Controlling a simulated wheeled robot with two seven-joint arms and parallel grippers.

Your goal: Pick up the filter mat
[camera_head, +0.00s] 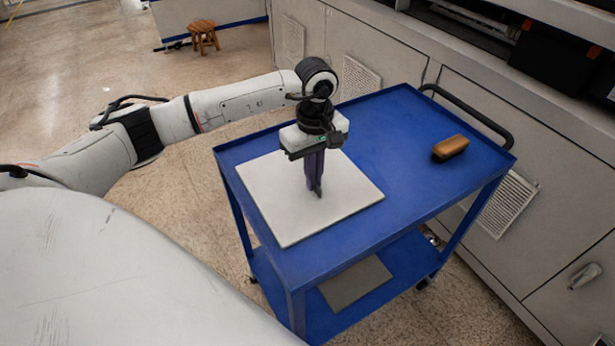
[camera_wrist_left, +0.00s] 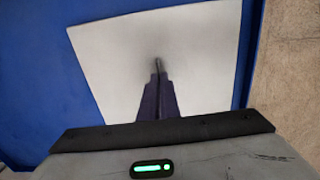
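A flat, pale square sheet, which I take to be the filter mat (camera_head: 285,215), lies on the left part of the blue cart's top (camera_head: 400,130). In the left wrist view the mat (camera_wrist_left: 205,60) fills the middle of the picture. My left gripper (camera_head: 317,190) points down over the middle of the mat. Its dark fingers (camera_wrist_left: 159,70) are together with nothing visible between them. The tips are at or just above the mat's surface; I cannot tell whether they touch. My right gripper is not in view.
A brown block (camera_head: 450,147) lies on the cart's right part. A grey sheet (camera_head: 355,283) lies on the lower shelf. The cart has a raised rim and a black handle (camera_head: 470,115). Grey cabinets (camera_head: 520,150) stand behind it. A wooden stool (camera_head: 203,35) is far off.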

